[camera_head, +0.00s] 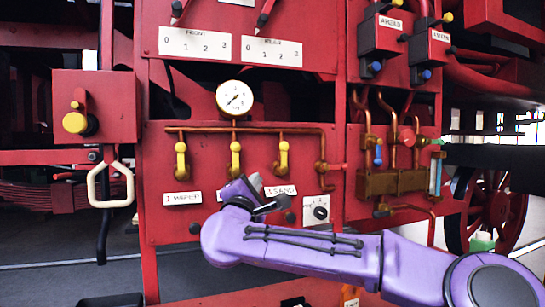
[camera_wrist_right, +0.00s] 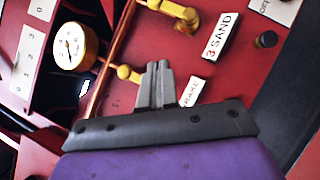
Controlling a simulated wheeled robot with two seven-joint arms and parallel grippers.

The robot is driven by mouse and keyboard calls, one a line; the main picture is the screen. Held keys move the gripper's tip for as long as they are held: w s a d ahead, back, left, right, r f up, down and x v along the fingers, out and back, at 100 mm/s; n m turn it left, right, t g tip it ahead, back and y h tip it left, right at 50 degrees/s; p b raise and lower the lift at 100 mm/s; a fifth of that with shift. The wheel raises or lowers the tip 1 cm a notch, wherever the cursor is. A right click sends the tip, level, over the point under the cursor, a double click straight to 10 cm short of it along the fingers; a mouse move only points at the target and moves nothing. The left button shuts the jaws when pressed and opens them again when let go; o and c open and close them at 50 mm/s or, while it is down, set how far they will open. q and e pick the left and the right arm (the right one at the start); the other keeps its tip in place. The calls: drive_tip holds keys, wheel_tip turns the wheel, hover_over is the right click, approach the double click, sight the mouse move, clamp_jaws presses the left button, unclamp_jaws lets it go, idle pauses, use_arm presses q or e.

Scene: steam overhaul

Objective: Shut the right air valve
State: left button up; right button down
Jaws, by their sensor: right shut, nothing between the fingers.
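Three yellow-handled air valves hang from a copper pipe on the red panel: the left one (camera_head: 181,160), the middle one (camera_head: 235,158) and the right one (camera_head: 283,158). All three handles point down. The right valve stands above the "3 SAND" label (camera_head: 280,190) and also shows at the top of the right wrist view (camera_wrist_right: 178,12). My right gripper (camera_head: 256,182) is shut and empty, low in front of the panel between the middle and right valves. In the wrist view its fingers (camera_wrist_right: 156,84) lie beside the middle valve's handle (camera_wrist_right: 128,73). I see no contact. My left gripper is out of view.
A pressure gauge (camera_head: 235,98) sits above the pipe. A small red-handled valve (camera_head: 330,166) and a black knob (camera_head: 320,212) are to the right. A brass manifold (camera_head: 392,182) stands farther right. A cream loop handle (camera_head: 111,185) hangs at left.

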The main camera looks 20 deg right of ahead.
drive_tip(key=p, duration=0.5)
approach(284, 158)
drive_tip(key=w+a+r, duration=0.2)
drive_tip(key=w, duration=0.2)
use_arm(q)
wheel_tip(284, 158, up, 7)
drive_tip(key=p, duration=0.1)
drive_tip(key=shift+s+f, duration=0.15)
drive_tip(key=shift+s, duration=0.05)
use_arm(e)
drive_tip(key=d, duration=0.1)
drive_tip(key=w+d+r, duration=0.2)
drive_tip(key=shift+d+r, duration=0.15)
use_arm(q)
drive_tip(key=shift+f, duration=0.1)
